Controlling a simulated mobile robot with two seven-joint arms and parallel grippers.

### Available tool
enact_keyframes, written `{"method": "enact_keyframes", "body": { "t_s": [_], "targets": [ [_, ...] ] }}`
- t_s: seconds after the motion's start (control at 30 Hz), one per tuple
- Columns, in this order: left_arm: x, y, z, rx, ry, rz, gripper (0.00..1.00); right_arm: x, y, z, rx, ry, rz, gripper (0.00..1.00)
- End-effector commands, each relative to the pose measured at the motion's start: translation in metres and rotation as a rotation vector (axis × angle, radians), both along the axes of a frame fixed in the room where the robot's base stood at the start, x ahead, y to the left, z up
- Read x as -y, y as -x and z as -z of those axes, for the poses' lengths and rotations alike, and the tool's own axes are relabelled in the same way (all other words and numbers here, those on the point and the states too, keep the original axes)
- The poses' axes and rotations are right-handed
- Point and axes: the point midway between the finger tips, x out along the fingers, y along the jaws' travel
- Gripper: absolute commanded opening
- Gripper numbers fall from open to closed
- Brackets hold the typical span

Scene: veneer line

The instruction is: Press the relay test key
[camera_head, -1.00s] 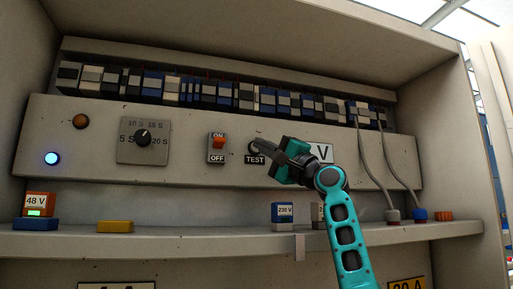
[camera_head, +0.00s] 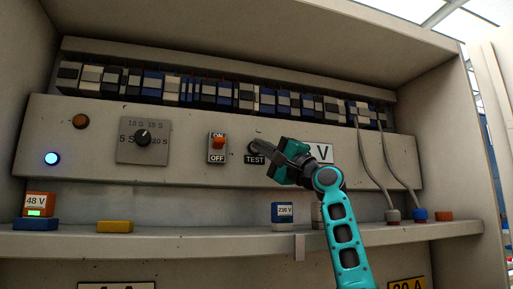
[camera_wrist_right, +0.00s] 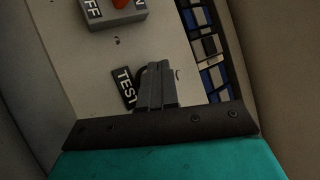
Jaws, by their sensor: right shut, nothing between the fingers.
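The relay test key (camera_head: 253,146) is a dark round button on the grey panel, above the black TEST label (camera_head: 255,160). My right gripper (camera_head: 257,149) is shut and empty, its fingertips right at the key and partly covering it. In the right wrist view the shut fingers (camera_wrist_right: 160,78) point at the panel beside the TEST label (camera_wrist_right: 124,87) and hide most of the key. I cannot tell whether the fingertips touch or press it. My left gripper is not in view.
Left of the key are the ON/OFF switch (camera_head: 217,147), a timer dial (camera_head: 143,138) and a lit blue lamp (camera_head: 51,158). Terminal blocks (camera_head: 210,93) run above. The shelf below (camera_head: 200,240) bears several blocks, and two grey cables hang at right.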

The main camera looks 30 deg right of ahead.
Motion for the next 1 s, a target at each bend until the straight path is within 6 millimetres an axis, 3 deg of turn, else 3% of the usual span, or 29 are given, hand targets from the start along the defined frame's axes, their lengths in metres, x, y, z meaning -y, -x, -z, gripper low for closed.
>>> {"method": "enact_keyframes", "body": {
  "t_s": [1.0],
  "targets": [
    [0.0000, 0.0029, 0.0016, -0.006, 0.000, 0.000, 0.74, 0.0021, -0.0084, 0.0002, 0.000, 0.001, 0.001, 0.00]
  ]
}}
